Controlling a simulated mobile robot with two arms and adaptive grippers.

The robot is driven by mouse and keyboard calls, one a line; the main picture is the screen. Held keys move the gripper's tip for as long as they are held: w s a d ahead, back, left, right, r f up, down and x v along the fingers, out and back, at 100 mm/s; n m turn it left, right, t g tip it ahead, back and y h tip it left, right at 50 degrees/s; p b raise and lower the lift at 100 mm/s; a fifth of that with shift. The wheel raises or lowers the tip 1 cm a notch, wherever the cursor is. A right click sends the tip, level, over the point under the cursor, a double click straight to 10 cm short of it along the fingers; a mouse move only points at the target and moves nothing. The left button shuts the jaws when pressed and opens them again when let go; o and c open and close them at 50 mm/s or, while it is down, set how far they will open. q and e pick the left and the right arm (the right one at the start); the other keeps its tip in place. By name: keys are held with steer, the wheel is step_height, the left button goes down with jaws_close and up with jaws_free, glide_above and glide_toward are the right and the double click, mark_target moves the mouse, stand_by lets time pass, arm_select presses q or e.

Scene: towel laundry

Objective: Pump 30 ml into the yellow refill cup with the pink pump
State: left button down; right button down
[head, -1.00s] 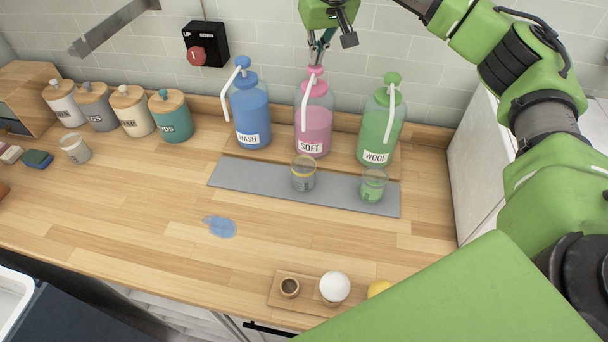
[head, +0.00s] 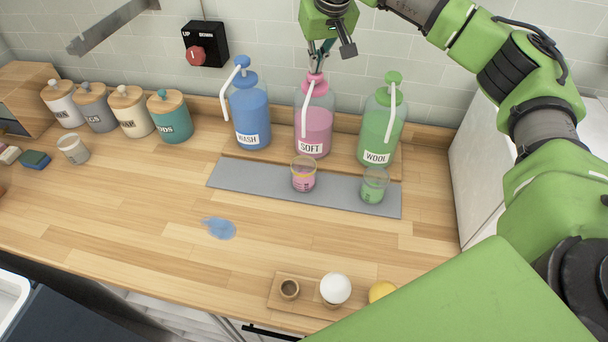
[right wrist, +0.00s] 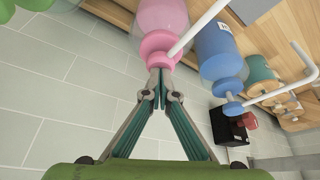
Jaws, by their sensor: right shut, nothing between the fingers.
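The pink pump bottle (head: 313,128), labelled SOFT, stands between the blue and green bottles. Its pump head (head: 316,82) sits low, and its white spout (head: 304,110) points down toward the yellow-rimmed refill cup (head: 304,178). The cup stands on the grey mat (head: 245,180) and holds pink liquid; its level marks are too small to read. My right gripper (head: 318,68) is shut and empty, fingertips down on top of the pink pump head. In the right wrist view the fingertips (right wrist: 160,75) meet at the pink pump (right wrist: 157,50). My left gripper is not in view.
The blue WASH bottle (head: 250,112) and green WOOL bottle (head: 381,128) flank the pink one. A cup with green liquid (head: 373,188) stands on the mat's right. A blue puddle (head: 219,228) lies on the counter. Several canisters (head: 170,118) stand left.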

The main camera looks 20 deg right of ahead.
steer(key=shift+s+f, duration=0.1)
steer(key=shift+f, duration=0.05)
steer(key=shift+r+p, duration=1.55)
steer(key=shift+r, duration=0.25)
steer(key=shift+r, duration=0.1)
step_height(320, 180, up, 6)
steer(key=p, duration=0.5)
